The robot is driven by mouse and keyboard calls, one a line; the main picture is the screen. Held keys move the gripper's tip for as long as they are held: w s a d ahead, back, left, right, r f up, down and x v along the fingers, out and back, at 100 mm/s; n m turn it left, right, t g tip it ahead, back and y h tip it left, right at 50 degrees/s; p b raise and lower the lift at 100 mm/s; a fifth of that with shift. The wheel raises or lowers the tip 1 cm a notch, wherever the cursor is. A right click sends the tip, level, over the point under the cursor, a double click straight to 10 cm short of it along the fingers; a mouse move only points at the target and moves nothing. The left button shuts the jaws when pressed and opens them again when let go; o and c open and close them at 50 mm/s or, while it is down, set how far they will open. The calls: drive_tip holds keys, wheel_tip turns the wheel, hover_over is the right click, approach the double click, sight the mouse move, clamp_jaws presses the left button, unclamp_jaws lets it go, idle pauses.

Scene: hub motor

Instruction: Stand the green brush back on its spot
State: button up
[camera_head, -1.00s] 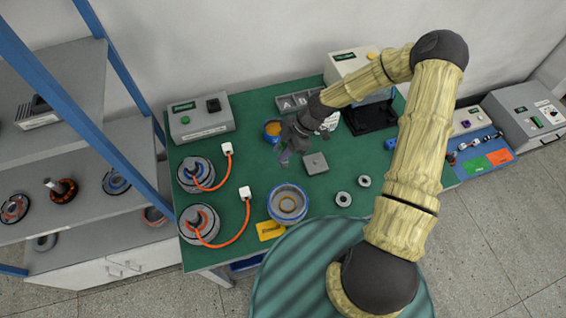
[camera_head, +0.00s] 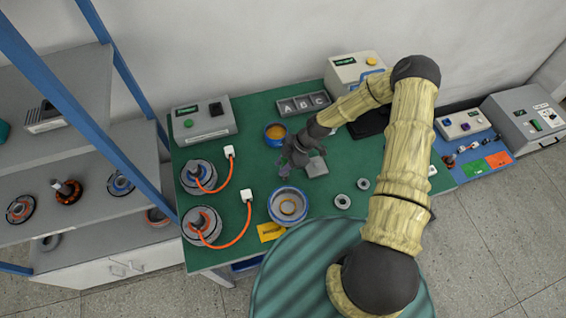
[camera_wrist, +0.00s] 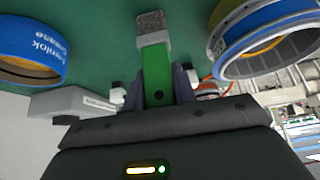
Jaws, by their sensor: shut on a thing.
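My gripper (camera_wrist: 157,98) is shut on the green brush (camera_wrist: 157,70), with a finger on each side of its handle. In the wrist view, the brush's grey bristle end (camera_wrist: 151,25) points away from my gripper toward the green table top. In the head view, my gripper (camera_head: 285,167) is above the table between the blue grease tin and the blue-rimmed bowl; I cannot make out the brush clearly there. A grey square block (camera_head: 317,166) sits just right of my gripper, partly covered by it. Whether it is the brush's spot I cannot tell.
The blue grease tin (camera_head: 275,134) stands behind my gripper, and the blue-rimmed bowl (camera_head: 288,206) in front. Two motors with orange cables (camera_head: 200,177) are at the left. A lettered tray (camera_head: 302,103) lies at the back. Two grey rings (camera_head: 343,201) lie to the right.

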drive_tip(key=shift+a, duration=0.1)
drive_tip(key=shift+f, duration=0.2)
drive_tip(key=o, duration=0.9)
drive_tip(key=shift+r, duration=0.1)
drive_tip(key=shift+r, duration=0.1)
drive_tip(key=shift+b+v, duration=2.15)
drive_tip(key=shift+v, duration=3.9)
